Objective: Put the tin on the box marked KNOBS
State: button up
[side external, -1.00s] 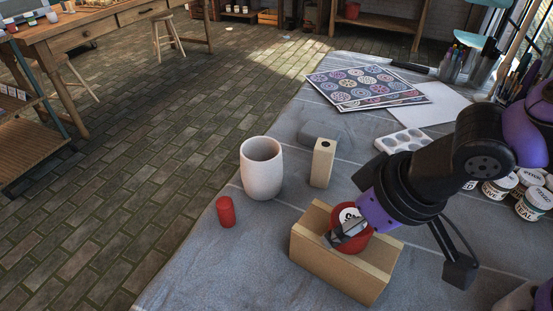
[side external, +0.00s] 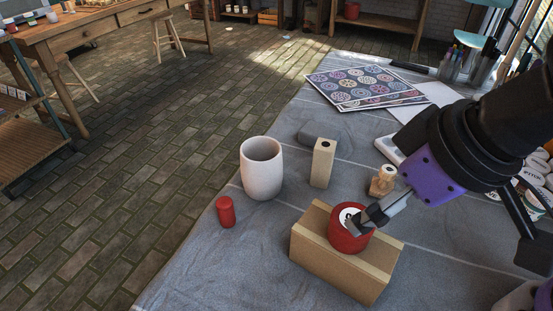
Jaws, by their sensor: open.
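A red tin (side external: 350,241) with a white label on its lid stands upright on a brown cardboard box (side external: 322,258). No KNOBS marking can be read on the faces of the box in this view. My gripper (side external: 365,218) is open, with its grey fingers coming in from the right. The fingertips overlap the tin's upper right side and lid in the picture. Whether they touch the tin cannot be told.
A white cup (side external: 261,170), a small red cylinder (side external: 226,212) and a beige block with a hole (side external: 323,163) stand left of and behind the box. A small wooden item (side external: 382,182) stands behind my fingers. Patterned sheets (side external: 362,87) lie farther back. The cloth front left is clear.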

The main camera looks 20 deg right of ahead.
jog(key=d+r+m+t+h, duration=0.1)
jog(key=d+m, duration=0.2)
jog(key=d, duration=1.6)
jog(key=shift+d+m, duration=0.3)
jog(key=shift+d, duration=0.1)
